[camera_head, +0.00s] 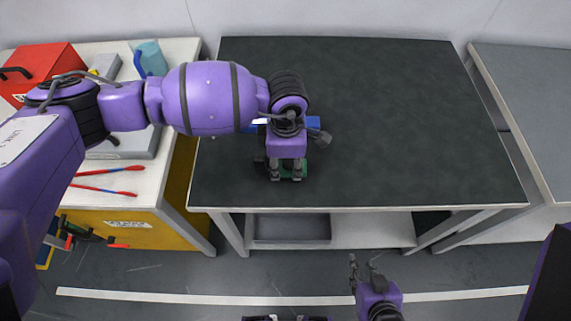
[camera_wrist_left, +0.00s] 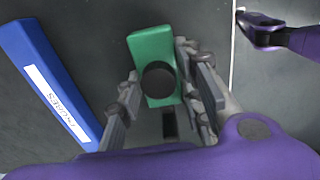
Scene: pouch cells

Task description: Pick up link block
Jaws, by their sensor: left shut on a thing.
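The link block appears to be the green block with a round black knob (camera_wrist_left: 152,52) in the left wrist view. In the head view only a small green part (camera_head: 289,169) shows below my left gripper (camera_head: 286,174), near the front edge of the dark table. My left gripper (camera_wrist_left: 160,88) is shut on the green block, with a finger on each side of it. I cannot tell whether the block is clear of the table. My right gripper (camera_head: 365,262) is open and empty, low in front of the table; it also shows in the left wrist view (camera_wrist_left: 256,28).
A blue labelled box (camera_wrist_left: 45,80) lies beside the green block; it shows partly behind my arm in the head view (camera_head: 313,122). The dark table (camera_head: 420,120) is clear on the right. A left bench (camera_head: 180,55) holds a red toolbox (camera_head: 45,62) and red-blue tools (camera_head: 105,190).

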